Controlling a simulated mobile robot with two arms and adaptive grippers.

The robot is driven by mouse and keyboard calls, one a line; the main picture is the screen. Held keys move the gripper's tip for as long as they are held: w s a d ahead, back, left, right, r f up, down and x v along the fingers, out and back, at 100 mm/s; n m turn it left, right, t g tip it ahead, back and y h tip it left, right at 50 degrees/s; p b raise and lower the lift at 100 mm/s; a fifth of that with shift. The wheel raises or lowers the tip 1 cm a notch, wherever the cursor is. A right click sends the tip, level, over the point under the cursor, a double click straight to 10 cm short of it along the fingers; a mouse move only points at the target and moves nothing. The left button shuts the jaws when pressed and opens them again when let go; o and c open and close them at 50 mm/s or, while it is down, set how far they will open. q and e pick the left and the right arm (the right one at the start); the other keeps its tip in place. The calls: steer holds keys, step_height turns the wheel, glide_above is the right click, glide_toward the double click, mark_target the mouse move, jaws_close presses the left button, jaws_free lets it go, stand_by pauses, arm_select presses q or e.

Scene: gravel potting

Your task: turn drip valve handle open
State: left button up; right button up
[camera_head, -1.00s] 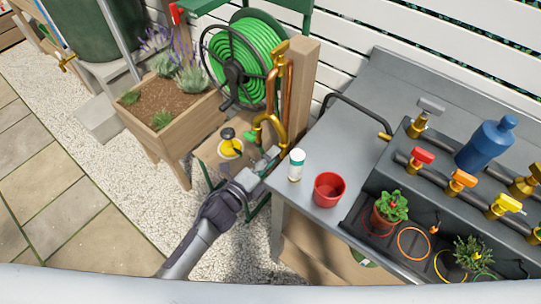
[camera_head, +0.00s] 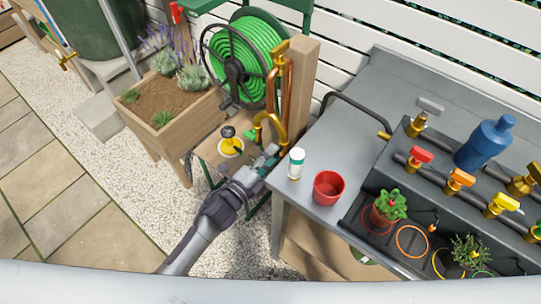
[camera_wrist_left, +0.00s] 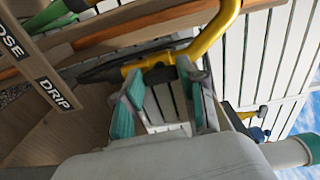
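A curved brass pipe (camera_head: 281,128) stands beside the wooden post at the bench's left end. It also shows in the left wrist view (camera_wrist_left: 211,42). There, a DRIP label (camera_wrist_left: 55,93) is on the wood at left, and a dark, lever-like piece (camera_wrist_left: 102,70) lies by the brass body; I cannot tell for sure that it is the drip valve handle. My left gripper (camera_head: 268,158) is just below the brass pipe. In the wrist view its teal-padded fingers (camera_wrist_left: 163,82) are apart, just below the brass fitting, with nothing clearly gripped. My right gripper is out of view.
A white bottle (camera_head: 296,163) and a red cup (camera_head: 328,188) stand on the grey bench (camera_head: 340,135), close right of my left gripper. A green hose reel (camera_head: 245,55) is behind. A wooden planter (camera_head: 172,115) stands left. Colored valves line the bench at right.

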arm_select(q)
steer(key=o, duration=0.4)
steer(key=shift+c, duration=0.2)
steer(key=v, duration=1.2)
